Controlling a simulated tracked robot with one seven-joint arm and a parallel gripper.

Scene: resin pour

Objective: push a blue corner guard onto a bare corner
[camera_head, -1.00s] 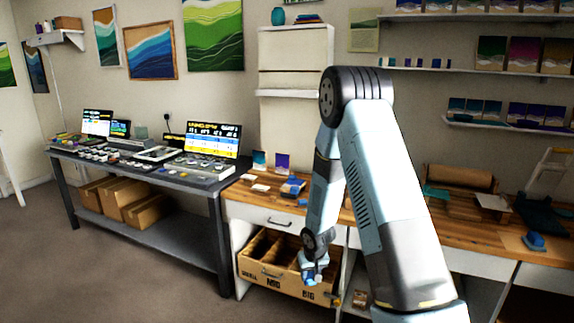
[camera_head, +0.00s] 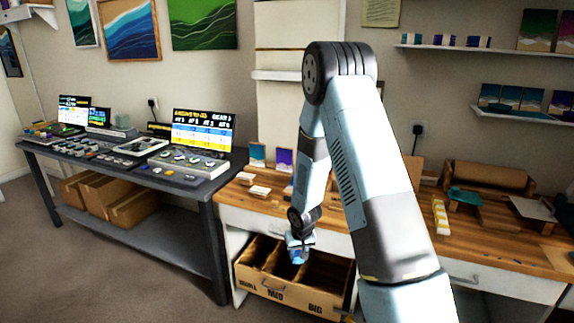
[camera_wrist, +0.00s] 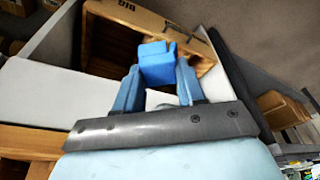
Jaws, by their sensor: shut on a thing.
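My gripper (camera_head: 299,246) hangs at the end of my arm, just over the divided wooden drawer in the head view. In the wrist view the two blue fingers (camera_wrist: 158,85) are shut on a blue corner guard (camera_wrist: 157,62), a small block with a raised step. The guard also shows as a small blue patch under my gripper (camera_head: 298,257), partly hidden. Behind the guard, the wooden drawer (camera_wrist: 132,14) shows an open compartment. I cannot make out a bare corner in either view.
A dark table (camera_head: 110,170) with screens stands to the left, with cardboard boxes (camera_head: 125,205) below.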

